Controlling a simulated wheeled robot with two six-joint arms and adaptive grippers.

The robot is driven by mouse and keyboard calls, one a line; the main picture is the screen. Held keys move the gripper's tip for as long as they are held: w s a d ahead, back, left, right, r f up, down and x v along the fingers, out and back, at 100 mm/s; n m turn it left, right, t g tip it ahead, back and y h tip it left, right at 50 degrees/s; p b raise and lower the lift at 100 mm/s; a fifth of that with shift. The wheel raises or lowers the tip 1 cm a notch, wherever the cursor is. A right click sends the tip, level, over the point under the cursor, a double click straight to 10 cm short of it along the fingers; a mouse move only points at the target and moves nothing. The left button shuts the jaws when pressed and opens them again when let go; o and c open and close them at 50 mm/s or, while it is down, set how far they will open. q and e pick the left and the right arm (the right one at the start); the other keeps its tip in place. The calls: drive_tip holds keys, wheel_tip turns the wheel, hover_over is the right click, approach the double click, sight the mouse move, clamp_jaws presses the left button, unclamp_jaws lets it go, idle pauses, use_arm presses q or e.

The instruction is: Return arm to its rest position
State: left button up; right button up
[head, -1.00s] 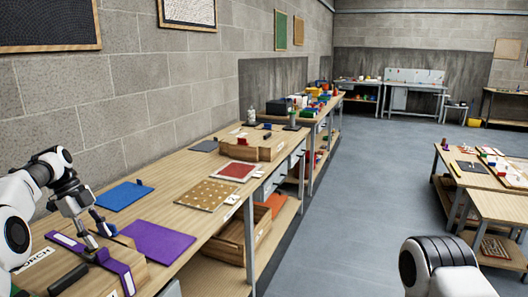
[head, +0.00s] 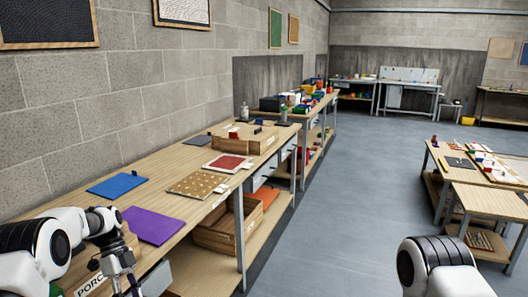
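My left arm (head: 40,245) comes in at the lower left, and its wrist bends downward. My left gripper (head: 128,284) points down beside a light wooden box labelled with letters starting "PORC" (head: 90,286). The fingertips are cut off by the bottom edge, so I cannot tell whether it is open or shut, or whether it touches the box. My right arm (head: 440,268) shows only as a white and black link at the lower right. Its gripper is out of view.
The long workbench (head: 170,158) carries a blue panel (head: 117,185), a purple panel (head: 153,225), a dotted tan panel (head: 197,184) and a red panel (head: 229,162). An open wooden crate (head: 218,240) sits below.

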use_arm(q)
drive_tip(key=s+d+f+n+g+y, duration=0.1)
drive_tip(key=s+d+f+n, duration=0.15)
drive_tip(key=s+f, duration=0.4)
drive_tip(key=s+d+f+n+g, duration=0.1)
drive_tip(key=s+d+f, duration=0.3)
drive_tip(key=s+f, duration=0.3)
drive_tip(key=s+d+f+n+t+y, duration=0.15)
drive_tip(key=s+n, duration=0.25)
drive_tip(key=s, duration=0.5)
drive_tip(key=s+f+n+t+y, duration=0.1)
drive_tip(key=s+f+n, duration=0.25)
drive_tip(key=s, duration=0.45)
drive_tip(key=s+d+f+n+t+y, duration=0.1)
drive_tip(key=s+n, duration=0.3)
drive_tip(key=s, duration=0.5)
drive_tip(key=w+n+t, duration=0.2)
drive_tip(key=n, duration=0.1)
drive_tip(key=w+n+t, duration=0.2)
drive_tip(key=w+n, duration=0.1)
drive_tip(key=shift+w+a+f, duration=0.1)
drive_tip(key=shift+w, duration=0.1)
